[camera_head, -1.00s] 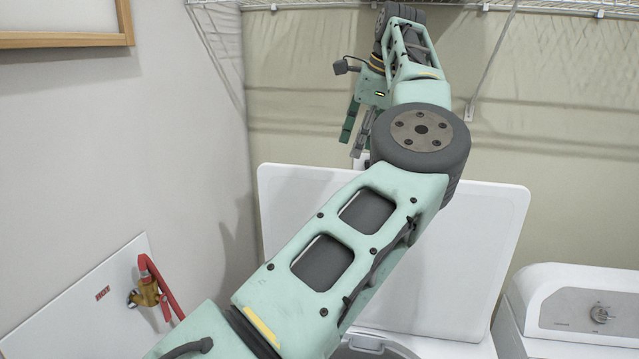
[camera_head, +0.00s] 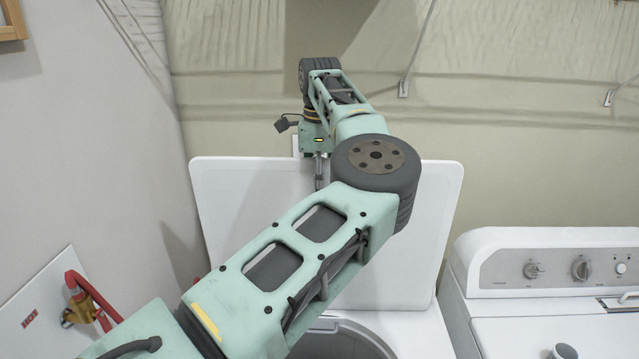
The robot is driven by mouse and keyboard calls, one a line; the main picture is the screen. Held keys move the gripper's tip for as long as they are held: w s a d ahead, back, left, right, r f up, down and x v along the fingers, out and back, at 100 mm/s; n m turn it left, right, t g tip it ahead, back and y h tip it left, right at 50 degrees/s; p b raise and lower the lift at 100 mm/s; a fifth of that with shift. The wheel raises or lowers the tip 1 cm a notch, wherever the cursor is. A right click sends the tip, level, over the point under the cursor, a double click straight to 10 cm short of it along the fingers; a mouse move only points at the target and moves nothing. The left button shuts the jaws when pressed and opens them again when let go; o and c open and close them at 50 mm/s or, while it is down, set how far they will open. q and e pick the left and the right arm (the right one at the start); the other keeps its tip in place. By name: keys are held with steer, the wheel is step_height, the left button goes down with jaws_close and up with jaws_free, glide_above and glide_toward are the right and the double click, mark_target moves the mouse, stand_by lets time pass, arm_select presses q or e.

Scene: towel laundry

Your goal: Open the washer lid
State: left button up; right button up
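The white washer lid (camera_head: 425,225) stands raised, nearly upright, against the back wall. Below it the washer's round tub opening (camera_head: 345,345) shows at the bottom of the view. My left arm crosses in front of the lid from the lower left. My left gripper (camera_head: 319,172) points down at the lid's top edge, left of its middle. Its fingers are seen nearly edge-on, so their opening and any contact with the lid cannot be told. My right gripper is not in view.
A second white machine with a knobbed control panel (camera_head: 560,268) stands to the right. A brass tap with a red hose (camera_head: 80,300) is on the left wall.

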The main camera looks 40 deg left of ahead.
arm_select(q)
steer(key=shift+s, duration=0.2)
jaws_close()
stand_by(0.4)
